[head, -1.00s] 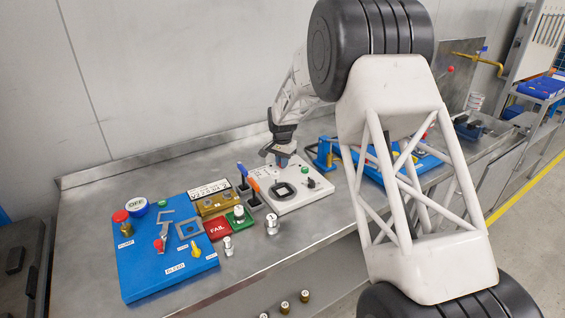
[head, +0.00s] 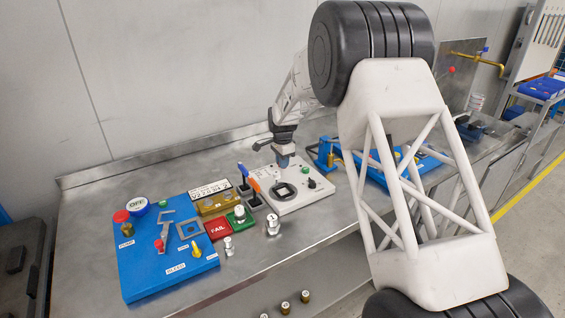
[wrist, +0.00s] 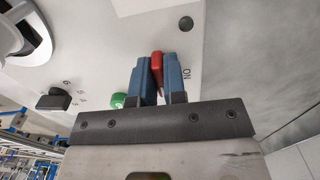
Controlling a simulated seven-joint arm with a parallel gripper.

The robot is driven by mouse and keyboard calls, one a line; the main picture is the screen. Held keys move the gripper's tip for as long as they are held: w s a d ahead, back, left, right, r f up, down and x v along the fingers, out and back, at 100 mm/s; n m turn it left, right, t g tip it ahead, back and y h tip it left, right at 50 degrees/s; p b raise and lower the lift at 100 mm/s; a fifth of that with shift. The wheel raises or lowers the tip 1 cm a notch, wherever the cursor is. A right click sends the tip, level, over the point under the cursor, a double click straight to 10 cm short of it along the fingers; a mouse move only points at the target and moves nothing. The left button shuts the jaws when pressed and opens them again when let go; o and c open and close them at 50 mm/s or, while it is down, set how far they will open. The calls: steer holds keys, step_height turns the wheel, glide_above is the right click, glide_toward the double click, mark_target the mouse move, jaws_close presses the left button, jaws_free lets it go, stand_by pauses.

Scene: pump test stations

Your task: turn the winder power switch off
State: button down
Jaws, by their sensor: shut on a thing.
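The winder's white panel (head: 302,202) stands on the metal bench in the head view, and it fills much of the wrist view (wrist: 110,55). A red switch lever (wrist: 157,66) rises from the panel near a printed "ON" label (wrist: 187,74). My gripper (wrist: 155,72) has its blue fingers shut on the red lever, one on each side. In the head view my gripper (head: 284,162) is at the back of the white panel, pointing down, and hides the lever there. The lever's exact tilt is hard to tell.
A green button (head: 305,171) and a black knob (head: 312,183) sit on the panel close to my gripper. Orange- and blue-handled tools stand left of it. A blue board (head: 145,275) with controls lies further left, and a blue fixture (head: 325,152) stands right.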

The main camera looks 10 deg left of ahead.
steer(key=c, duration=1.2)
jaws_free()
steer(key=shift+r, duration=3.9)
